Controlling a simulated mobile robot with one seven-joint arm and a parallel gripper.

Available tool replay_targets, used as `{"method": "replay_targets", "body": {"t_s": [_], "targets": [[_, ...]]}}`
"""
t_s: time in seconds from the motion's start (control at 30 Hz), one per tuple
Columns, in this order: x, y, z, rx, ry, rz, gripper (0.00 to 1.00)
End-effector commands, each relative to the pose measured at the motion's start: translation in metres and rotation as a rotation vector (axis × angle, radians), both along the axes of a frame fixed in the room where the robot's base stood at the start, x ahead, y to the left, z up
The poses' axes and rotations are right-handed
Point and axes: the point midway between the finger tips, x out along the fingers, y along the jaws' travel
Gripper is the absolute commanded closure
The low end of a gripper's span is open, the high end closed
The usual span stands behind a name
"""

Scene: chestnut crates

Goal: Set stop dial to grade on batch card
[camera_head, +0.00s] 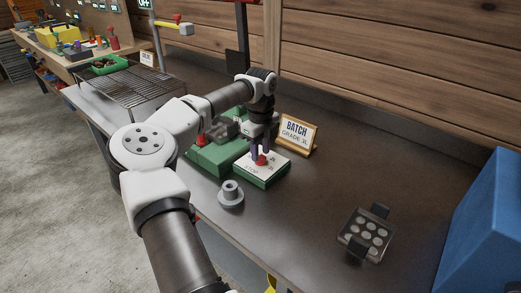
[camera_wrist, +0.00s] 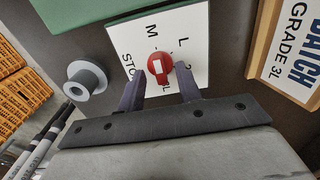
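The stop dial is a red knob (camera_wrist: 160,63) with a white mark, on a white lettered plate (camera_wrist: 195,35). In the wrist view, M is above left of the knob, L to the right, STOP to the lower left. A label ending in L below is partly hidden by my gripper. I cannot tell surely which label the mark points to. The batch card (camera_head: 296,132) reads GRADE 3L and leans in a wooden frame; it also shows in the wrist view (camera_wrist: 298,50). My gripper (camera_wrist: 160,78) is open, its fingers either side of the knob; contact is unclear.
A green machine body (camera_head: 212,158) adjoins the dial plate. A grey flanged round piece (camera_head: 231,194) stands in front. A dark plate with several round discs (camera_head: 366,234) lies to the right, near a blue box (camera_head: 492,225). A wire rack (camera_head: 128,88) is at the left.

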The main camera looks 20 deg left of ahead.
Motion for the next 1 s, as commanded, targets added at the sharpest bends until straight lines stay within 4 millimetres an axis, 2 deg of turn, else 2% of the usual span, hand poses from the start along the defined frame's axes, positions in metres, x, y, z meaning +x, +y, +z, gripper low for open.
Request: {"method": "replay_targets", "body": {"t_s": [0.13,0.37,0.4,0.67,1.0], "targets": [[-0.0003,0.0000,-0.0078,-0.001,0.000,0.001,0.65],[-0.0002,0.0001,-0.0088,0.000,0.000,0.001,0.65],[-0.0001,0.0000,-0.0087,0.000,0.000,0.001,0.67],[-0.0001,0.0000,-0.0083,0.000,0.000,0.000,1.00],[-0.0001,0.0000,-0.0079,0.000,0.000,-0.025,1.00]]}}
